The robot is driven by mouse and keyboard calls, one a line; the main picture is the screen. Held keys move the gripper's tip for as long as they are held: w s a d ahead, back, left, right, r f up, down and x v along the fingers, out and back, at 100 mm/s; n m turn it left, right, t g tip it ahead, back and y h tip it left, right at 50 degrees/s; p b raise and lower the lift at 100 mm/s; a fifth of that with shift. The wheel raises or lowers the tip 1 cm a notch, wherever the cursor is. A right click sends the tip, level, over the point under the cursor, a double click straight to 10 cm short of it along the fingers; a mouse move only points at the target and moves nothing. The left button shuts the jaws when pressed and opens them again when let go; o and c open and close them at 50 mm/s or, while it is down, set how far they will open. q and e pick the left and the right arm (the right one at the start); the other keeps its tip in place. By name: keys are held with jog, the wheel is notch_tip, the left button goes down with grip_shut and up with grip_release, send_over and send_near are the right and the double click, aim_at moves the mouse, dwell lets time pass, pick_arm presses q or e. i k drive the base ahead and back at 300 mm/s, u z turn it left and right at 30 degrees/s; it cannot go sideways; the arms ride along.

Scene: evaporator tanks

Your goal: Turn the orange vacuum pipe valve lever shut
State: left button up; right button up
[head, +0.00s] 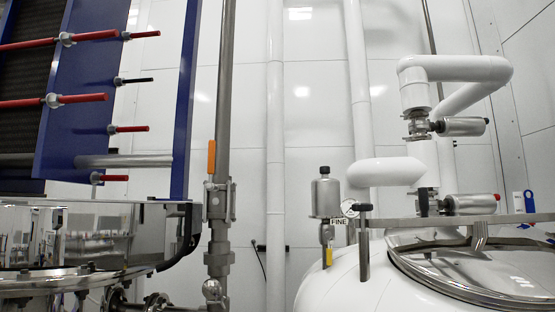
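The orange valve lever (211,157) stands upright on the left side of a metal valve body (219,200). The valve sits on a vertical grey steel pipe (225,90) left of the picture's middle. The lever points up, in line with the pipe. Neither of my grippers shows in the head view, so their distance from the lever and their state cannot be seen.
A white tank (345,285) with a round metal-rimmed lid stands at the right. A gauge (350,208) and a small yellow handle (328,257) are near it. A polished steel vessel (80,235) and blue frame (85,95) with red-tipped rods stand left.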

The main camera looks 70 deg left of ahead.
aim_at(210, 186)
jog(key=i, duration=0.3)
jog(key=u, duration=3.85)
jog(key=i, duration=0.5)
jog(key=u, duration=0.05)
